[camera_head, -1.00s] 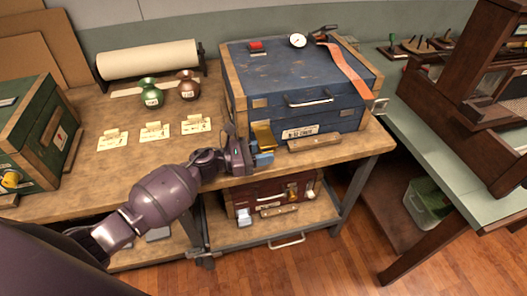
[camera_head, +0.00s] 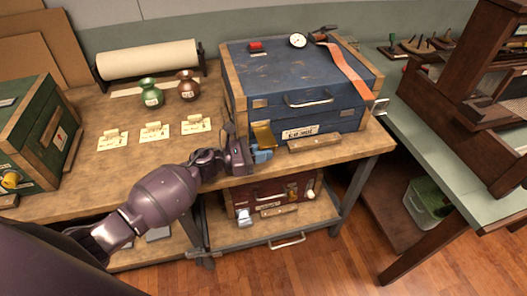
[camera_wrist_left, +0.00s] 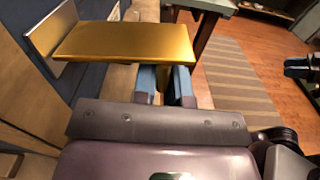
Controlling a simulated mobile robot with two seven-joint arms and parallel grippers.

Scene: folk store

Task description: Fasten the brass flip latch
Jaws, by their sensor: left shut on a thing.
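The brass flip latch (camera_head: 264,135) is a flat gold plate at the front left of the blue chest (camera_head: 300,85) on the workbench. In the left wrist view the latch (camera_wrist_left: 125,42) sticks out from a metal bracket on the blue chest wall. My left gripper (camera_head: 262,155) is right below the latch, at the bench's front edge. Its blue fingers (camera_wrist_left: 165,84) are close together just under the plate's edge, shut on part of the latch; the plate hides the exact contact.
A wooden block (camera_head: 314,143) lies in front of the chest. A red case (camera_head: 270,192) sits on the shelf below. A green chest (camera_head: 35,135), vases and cards stand to the left. A gauge (camera_head: 298,40) and an orange strap (camera_head: 345,70) lie on the chest lid.

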